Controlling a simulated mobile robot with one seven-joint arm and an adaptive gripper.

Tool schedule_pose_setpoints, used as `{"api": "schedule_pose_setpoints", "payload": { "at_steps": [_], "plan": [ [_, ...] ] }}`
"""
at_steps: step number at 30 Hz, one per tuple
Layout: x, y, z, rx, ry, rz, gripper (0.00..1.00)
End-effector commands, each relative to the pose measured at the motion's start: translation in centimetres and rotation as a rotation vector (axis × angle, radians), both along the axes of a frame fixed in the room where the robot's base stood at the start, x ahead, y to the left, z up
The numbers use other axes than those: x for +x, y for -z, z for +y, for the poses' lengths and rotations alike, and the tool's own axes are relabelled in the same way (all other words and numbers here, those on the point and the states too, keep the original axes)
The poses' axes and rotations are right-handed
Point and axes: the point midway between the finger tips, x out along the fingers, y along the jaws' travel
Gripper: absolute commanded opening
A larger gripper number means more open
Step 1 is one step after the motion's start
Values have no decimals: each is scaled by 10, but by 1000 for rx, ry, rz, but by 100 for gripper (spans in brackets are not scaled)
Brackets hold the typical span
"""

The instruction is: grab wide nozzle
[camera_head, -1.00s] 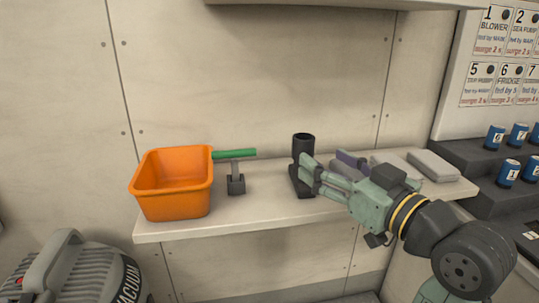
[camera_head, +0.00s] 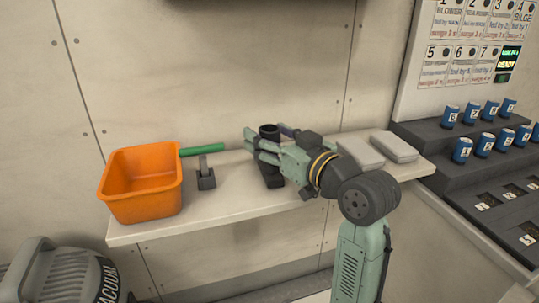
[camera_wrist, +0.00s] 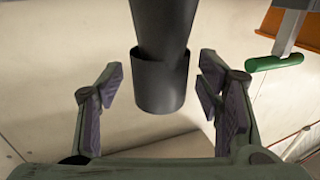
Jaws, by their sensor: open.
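The wide nozzle is a black tube with a broad flat foot; its open top (camera_head: 269,130) and its foot (camera_head: 273,181) show on the shelf in the head view. My fingers cross in front of its middle there and hide that part. My gripper (camera_head: 250,145) is open, its fingertips reaching left past the tube. In the wrist view the dark nozzle (camera_wrist: 162,85) stands between the two spread fingers of my gripper (camera_wrist: 160,98), with a gap visible on both sides. The nozzle appears upright and not gripped.
An orange bin (camera_head: 141,190) and a green-handled tool (camera_head: 205,177) stand left on the shelf (camera_head: 228,206). Grey blocks (camera_head: 393,146) lie right, behind my arm. A vacuum (camera_head: 60,275) is below left. Blue numbered cylinders (camera_head: 463,150) stand on dark steps at right.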

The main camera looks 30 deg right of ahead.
Motion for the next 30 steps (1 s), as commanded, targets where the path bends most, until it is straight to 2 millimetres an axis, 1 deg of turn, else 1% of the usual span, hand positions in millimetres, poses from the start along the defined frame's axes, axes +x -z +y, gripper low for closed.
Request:
{"api": "schedule_pose_setpoints", "payload": {
  "at_steps": [7,8,30],
  "plan": [
    [2,1,0,0,0,0,60],
    [2,1,0,0,0,0,59],
    [2,0,0,-1,0,0,9]
  ]
}}
